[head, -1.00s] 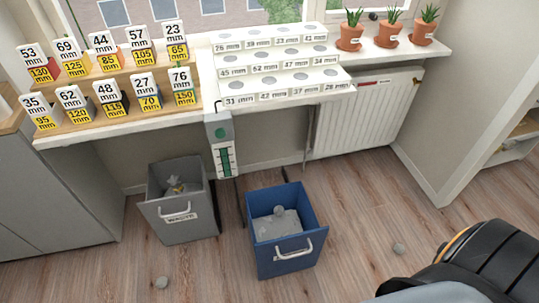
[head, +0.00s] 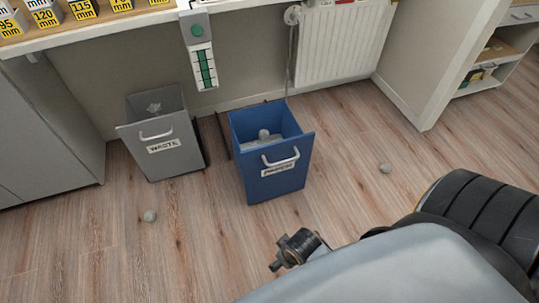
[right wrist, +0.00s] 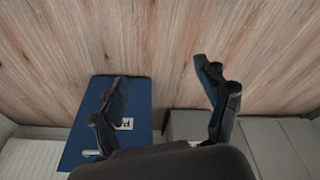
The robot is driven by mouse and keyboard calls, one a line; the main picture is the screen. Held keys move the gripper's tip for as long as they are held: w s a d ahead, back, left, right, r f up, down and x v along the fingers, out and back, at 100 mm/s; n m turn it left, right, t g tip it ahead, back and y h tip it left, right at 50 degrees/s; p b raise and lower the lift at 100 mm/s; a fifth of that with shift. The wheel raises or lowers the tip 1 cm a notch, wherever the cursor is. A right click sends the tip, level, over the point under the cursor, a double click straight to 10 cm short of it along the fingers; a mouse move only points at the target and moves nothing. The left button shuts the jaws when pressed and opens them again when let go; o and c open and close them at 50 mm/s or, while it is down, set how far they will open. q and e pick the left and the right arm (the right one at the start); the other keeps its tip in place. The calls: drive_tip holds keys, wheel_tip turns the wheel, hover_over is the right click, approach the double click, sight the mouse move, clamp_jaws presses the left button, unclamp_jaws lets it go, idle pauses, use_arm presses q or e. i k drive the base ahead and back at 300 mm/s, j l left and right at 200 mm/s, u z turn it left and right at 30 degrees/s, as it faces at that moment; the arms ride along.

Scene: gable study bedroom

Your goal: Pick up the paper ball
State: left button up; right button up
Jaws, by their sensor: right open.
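My left gripper is out of view.
The blue bin (head: 277,184) is labelled and holds grey paper. The grey waste bin (head: 158,150) stands to its left. The floor in front of the bins is clear.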

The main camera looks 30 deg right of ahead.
sight(385, 167)
drive_tip(key=z, duration=2.2)
